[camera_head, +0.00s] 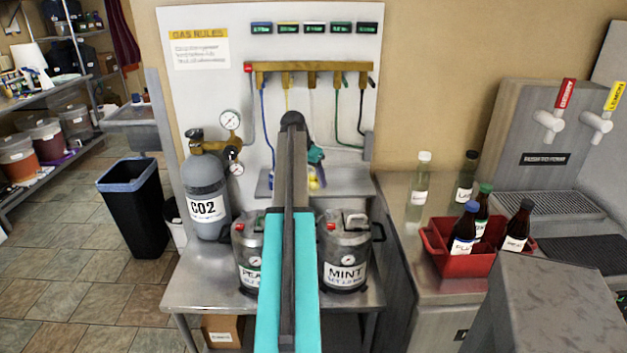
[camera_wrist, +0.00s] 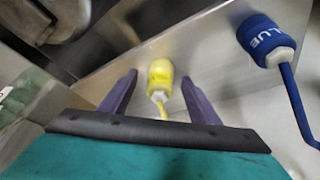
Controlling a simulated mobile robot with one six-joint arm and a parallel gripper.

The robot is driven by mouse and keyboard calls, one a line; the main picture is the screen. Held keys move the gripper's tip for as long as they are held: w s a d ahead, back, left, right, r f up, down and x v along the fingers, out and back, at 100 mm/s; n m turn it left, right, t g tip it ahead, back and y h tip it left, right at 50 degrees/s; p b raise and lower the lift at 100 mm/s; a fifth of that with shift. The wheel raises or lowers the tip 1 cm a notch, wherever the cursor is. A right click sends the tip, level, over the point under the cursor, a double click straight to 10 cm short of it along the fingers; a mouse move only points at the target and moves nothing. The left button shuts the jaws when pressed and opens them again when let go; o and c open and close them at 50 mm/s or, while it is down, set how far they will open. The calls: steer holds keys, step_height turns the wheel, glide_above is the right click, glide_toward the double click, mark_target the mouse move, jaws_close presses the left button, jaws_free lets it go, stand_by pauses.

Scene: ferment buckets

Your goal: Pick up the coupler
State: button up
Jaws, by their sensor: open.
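A yellow coupler (camera_wrist: 160,72) with a pale yellow hose stands out between the fingers of my gripper (camera_wrist: 159,78) in the wrist view. The two purple fingers are spread, with a gap on either side of the coupler. A blue coupler (camera_wrist: 262,36) marked BLUE, with a blue hose, is to the upper right, outside the fingers. In the head view my arm covers the middle of the gas panel and hides my gripper. A small yellow part (camera_head: 313,182) and a teal-green part (camera_head: 315,154) show just right of my arm.
A CO2 cylinder (camera_head: 207,195) with gauges stands left on the steel table (camera_head: 200,285). A MINT keg (camera_head: 345,262) and another keg (camera_head: 245,250) flank my arm. Hoses hang from the brass manifold (camera_head: 310,67). A red bottle crate (camera_head: 445,258) is on the right counter.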

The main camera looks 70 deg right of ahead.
steer(key=shift+s+d+f, duration=0.1)
steer(key=shift+d+f, duration=0.1)
steer(key=shift+f, duration=0.45)
steer(key=c, duration=1.3)
steer(key=shift+o, duration=0.2)
steer(key=shift+r, duration=0.15)
steer(key=shift+r+b, duration=0.35)
steer(key=shift+r, duration=1.25)
steer(key=s+a+b, duration=0.1)
steer(key=s+a, duration=0.1)
steer(key=a, duration=0.5)
steer(key=s+a+r+b, duration=0.1)
steer(key=s+a, duration=0.2)
steer(key=a, duration=0.5)
steer(key=shift+r, duration=0.25)
